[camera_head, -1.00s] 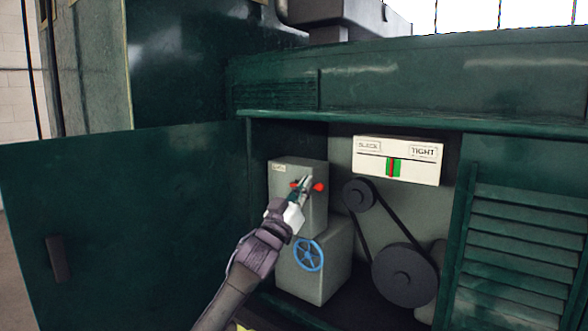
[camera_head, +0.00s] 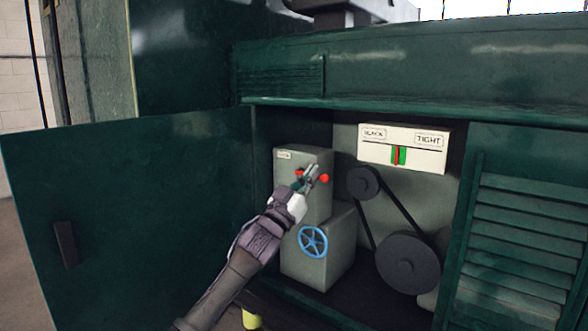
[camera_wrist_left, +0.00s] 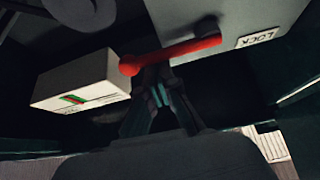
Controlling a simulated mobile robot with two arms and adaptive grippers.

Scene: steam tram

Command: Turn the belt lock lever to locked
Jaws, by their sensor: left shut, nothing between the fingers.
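The red lever (camera_head: 324,177) is on the front of a grey box (camera_head: 290,184) inside the open cabinet. In the head view my gripper covers its middle, so only its red ends show. In the left wrist view the lever (camera_wrist_left: 195,47) runs slantwise from a round red knob toward the box face with the LOCK label (camera_wrist_left: 257,39). My left gripper (camera_head: 317,171) is shut and empty, its fingertips at the lever. In the left wrist view the fingers (camera_wrist_left: 157,88) are just below the lever; I cannot tell whether they touch. My right gripper is not in view.
A blue handwheel (camera_head: 313,242) is on a lower grey box. A white SLACK/TIGHT gauge (camera_head: 430,158) hangs above a belt on two dark pulleys (camera_head: 408,262). The green cabinet door (camera_head: 130,220) stands open at left; louvres (camera_head: 520,240) are at right.

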